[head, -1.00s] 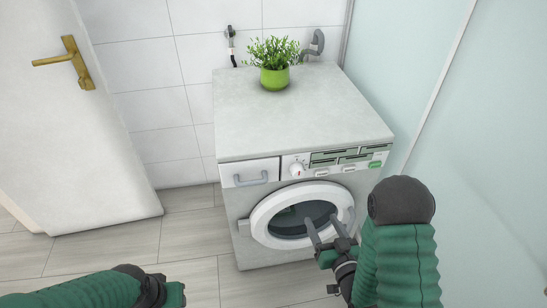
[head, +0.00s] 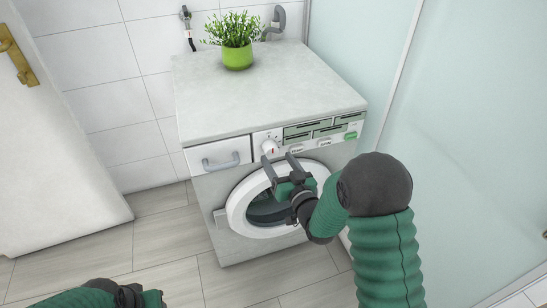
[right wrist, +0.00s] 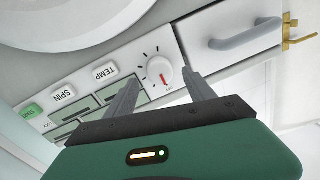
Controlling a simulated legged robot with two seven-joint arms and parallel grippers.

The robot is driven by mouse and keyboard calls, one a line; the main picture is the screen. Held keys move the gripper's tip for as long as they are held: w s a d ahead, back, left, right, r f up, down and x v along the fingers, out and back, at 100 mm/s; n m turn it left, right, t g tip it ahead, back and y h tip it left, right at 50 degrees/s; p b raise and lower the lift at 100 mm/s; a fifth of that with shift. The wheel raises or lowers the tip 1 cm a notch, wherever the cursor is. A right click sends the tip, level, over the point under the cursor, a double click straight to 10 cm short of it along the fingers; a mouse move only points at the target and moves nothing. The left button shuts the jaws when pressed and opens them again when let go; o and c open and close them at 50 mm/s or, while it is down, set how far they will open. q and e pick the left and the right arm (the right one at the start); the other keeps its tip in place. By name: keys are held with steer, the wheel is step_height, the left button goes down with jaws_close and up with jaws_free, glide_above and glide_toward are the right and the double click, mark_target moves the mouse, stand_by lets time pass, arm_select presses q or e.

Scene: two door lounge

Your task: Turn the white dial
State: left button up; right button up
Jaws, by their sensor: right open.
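The white dial (head: 269,146) with a red mark sits on the front panel of the washing machine (head: 270,90), right of the drawer. In the right wrist view the dial (right wrist: 160,72) shows whole, with tick marks around it. My right gripper (head: 279,160) is open and empty, its fingertips just below the dial in the head view. In the right wrist view its two fingers (right wrist: 161,79) point toward the dial, one on each side; I cannot tell whether they touch it. My left gripper (head: 140,296) is low at the left, and its finger opening is not clear.
The drawer with a grey handle (head: 220,161) is left of the dial. The round washer door (head: 238,214) is below the right gripper. A green potted plant (head: 237,54) stands on top. A white door (head: 60,130) is at the left, a glass panel (head: 460,130) at the right.

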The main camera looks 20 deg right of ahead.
mark_target(274, 153)
steer(key=w, duration=0.3)
steer(key=shift+f, duration=0.1)
steer(key=shift+w+a, duration=0.15)
steer(key=shift+w, duration=0.15)
steer(key=shift+a, duration=0.1)
steer(key=c, duration=1.4)
steer(key=shift+o, duration=0.2)
